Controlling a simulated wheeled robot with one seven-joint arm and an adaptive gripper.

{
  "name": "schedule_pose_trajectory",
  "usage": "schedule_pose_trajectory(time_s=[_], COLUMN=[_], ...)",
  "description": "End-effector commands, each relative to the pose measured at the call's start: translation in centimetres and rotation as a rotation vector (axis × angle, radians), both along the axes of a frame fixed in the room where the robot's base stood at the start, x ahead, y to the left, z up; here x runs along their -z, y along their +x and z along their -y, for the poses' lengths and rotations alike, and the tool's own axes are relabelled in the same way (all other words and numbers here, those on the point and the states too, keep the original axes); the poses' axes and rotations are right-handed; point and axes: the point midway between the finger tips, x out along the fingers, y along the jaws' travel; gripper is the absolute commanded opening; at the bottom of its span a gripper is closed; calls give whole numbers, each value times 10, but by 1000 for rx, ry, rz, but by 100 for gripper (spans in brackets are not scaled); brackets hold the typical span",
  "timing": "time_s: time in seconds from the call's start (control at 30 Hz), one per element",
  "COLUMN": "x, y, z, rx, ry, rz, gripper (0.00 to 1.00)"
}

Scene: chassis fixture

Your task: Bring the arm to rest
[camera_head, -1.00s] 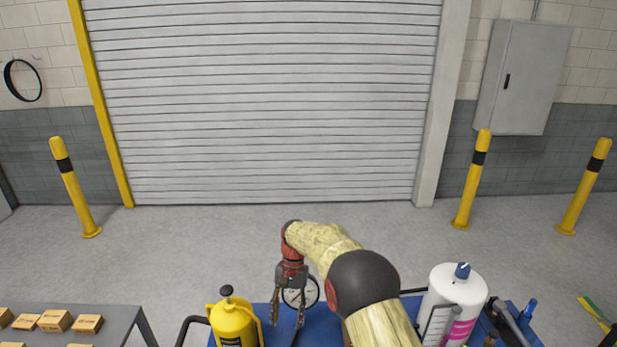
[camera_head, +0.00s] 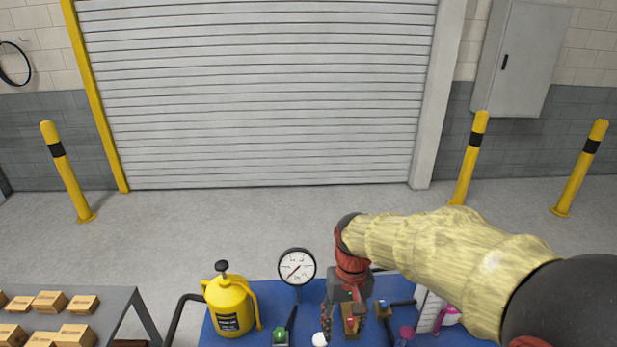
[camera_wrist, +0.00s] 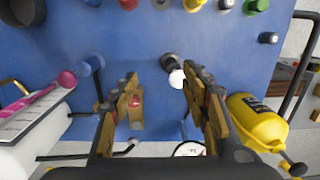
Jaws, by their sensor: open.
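My gripper (camera_head: 350,318) hangs down over the blue panel (camera_head: 262,318) at the bottom of the head view, with my arm reaching in from the right. In the wrist view, the two fingers of my gripper (camera_wrist: 163,98) stand wide apart with nothing held between them. Below and between them are the blue panel (camera_wrist: 150,50), a wooden-coloured block with a red spot (camera_wrist: 137,117) close to the left finger, and a white-tipped knob (camera_wrist: 177,78) close to the right finger. I cannot tell the exact height of the fingers above the panel.
A yellow pump can (camera_head: 230,307) and a round dial gauge (camera_head: 297,267) stand left of my gripper. A magenta-tipped lever (camera_wrist: 66,79) and a white container (camera_wrist: 20,150) show at left in the wrist view. Boxes (camera_head: 75,334) lie on a grey table.

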Motion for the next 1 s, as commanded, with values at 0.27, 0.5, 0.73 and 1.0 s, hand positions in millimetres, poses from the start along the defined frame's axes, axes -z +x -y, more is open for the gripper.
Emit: schedule_pose_trajectory(time_s=[0.27,0.5,0.73,1.0], x=[-21,-27,-28,-47], y=[-59,-108,-150,-170], z=[40,69,90,104], rx=[-4,19,63,114], ry=[-1,-5,-9,-8], rz=[135,250,366,515], gripper=[46,46,46,46])
